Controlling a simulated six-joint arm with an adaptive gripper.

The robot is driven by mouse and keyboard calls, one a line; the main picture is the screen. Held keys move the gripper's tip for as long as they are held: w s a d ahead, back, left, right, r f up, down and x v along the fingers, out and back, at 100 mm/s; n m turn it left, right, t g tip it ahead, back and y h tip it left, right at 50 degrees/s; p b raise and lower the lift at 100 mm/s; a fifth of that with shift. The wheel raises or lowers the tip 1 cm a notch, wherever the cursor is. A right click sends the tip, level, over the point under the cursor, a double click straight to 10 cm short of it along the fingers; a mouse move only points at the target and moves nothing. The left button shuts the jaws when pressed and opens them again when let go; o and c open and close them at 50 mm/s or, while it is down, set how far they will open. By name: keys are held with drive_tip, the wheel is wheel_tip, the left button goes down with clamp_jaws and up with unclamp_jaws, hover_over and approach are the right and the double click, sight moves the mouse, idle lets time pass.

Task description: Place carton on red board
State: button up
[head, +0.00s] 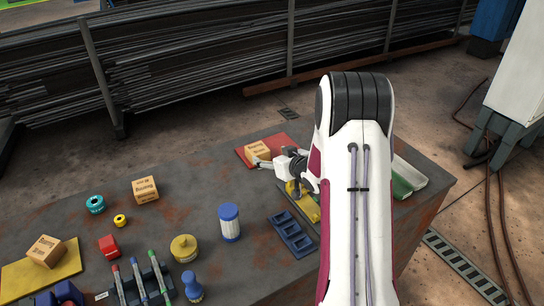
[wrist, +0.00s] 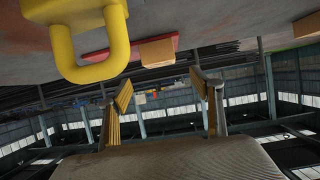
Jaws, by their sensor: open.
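A tan carton (head: 257,149) sits on the red board (head: 281,141) at the back of the table. In the wrist view, which looks upside down, the carton (wrist: 157,52) rests against the red board (wrist: 124,54). My gripper (head: 262,164) is at the near side of this carton, low over the table. In the wrist view my gripper (wrist: 164,92) has its two fingers wide apart, with nothing between them. The carton appears beyond the fingertips, apart from them. The head view does not clearly show the gap.
Other cartons stand on the bare table (head: 145,189) and on a yellow board (head: 46,251). A yellow looped object (wrist: 95,40) hangs large near my gripper in the wrist view. A blue tray (head: 292,234) and a blue-lidded jar (head: 229,222) stand nearer.

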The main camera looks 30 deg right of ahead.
drive_tip(key=s+a+r+g+h, duration=0.1)
drive_tip(key=s+a+r+g, duration=0.1)
drive_tip(key=s+a+r, duration=0.55)
drive_tip(key=s+a+r+g+h, duration=0.15)
drive_tip(key=s+r, duration=0.25)
drive_tip(key=r, duration=0.6)
drive_tip(key=s+a+g+y, duration=0.1)
drive_tip(key=s+a, duration=0.4)
drive_tip(key=s, duration=0.4)
drive_tip(key=s+a+r+g, duration=0.1)
drive_tip(key=s+a, duration=0.4)
drive_tip(key=s, duration=0.5)
drive_tip(key=s+a+r+g+y, duration=0.1)
drive_tip(key=s+a, duration=0.4)
drive_tip(key=s, duration=0.5)
drive_tip(key=shift+s+a+g+y, duration=0.2)
drive_tip(key=shift+a+g+y, duration=0.15)
